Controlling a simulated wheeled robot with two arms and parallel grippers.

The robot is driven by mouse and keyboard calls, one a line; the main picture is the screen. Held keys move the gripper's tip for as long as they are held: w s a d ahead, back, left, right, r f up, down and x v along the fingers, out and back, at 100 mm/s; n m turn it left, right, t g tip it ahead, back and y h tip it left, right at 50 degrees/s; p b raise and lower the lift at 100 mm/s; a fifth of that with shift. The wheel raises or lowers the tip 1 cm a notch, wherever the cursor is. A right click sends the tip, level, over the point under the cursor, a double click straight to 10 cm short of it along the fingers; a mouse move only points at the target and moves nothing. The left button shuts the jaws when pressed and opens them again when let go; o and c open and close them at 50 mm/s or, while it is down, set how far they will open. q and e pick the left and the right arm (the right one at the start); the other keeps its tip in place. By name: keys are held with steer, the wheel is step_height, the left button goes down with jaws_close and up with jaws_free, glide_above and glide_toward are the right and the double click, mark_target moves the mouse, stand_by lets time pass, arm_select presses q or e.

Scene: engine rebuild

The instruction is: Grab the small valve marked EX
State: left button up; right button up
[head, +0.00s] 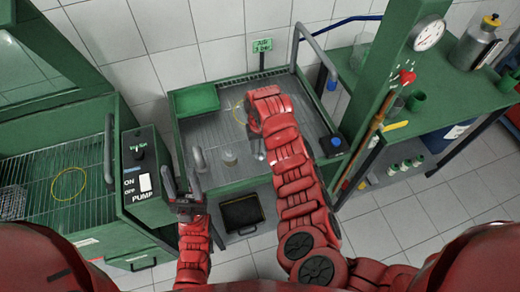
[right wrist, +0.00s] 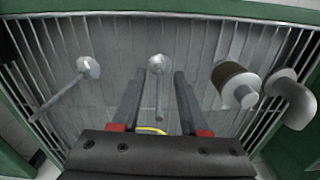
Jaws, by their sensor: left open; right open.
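In the right wrist view, a small grey valve (right wrist: 158,65) with a round head and thin stem lies on the ribbed tray between my open right fingers. A second, similar valve (right wrist: 88,68) with a longer-looking stem lies to the left. No EX mark is readable on either. My right gripper (right wrist: 157,86) is open, one finger on each side of the middle valve's stem, with visible gaps; contact is not seen. In the head view my right arm hides most of that gripper. My left gripper (head: 182,182) is open and empty in front of the wash bench.
A brown-and-grey cylindrical part (right wrist: 237,84) and a grey bent spout (right wrist: 292,100) are right of the middle valve. The green-rimmed tray (head: 205,125) holds a green box (head: 197,99). The pump switch box (head: 146,175) stands left; a green post (head: 385,75) stands right.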

steer(key=shift+f, duration=0.3)
steer(key=c, duration=0.7)
steer(key=shift+r, duration=0.15)
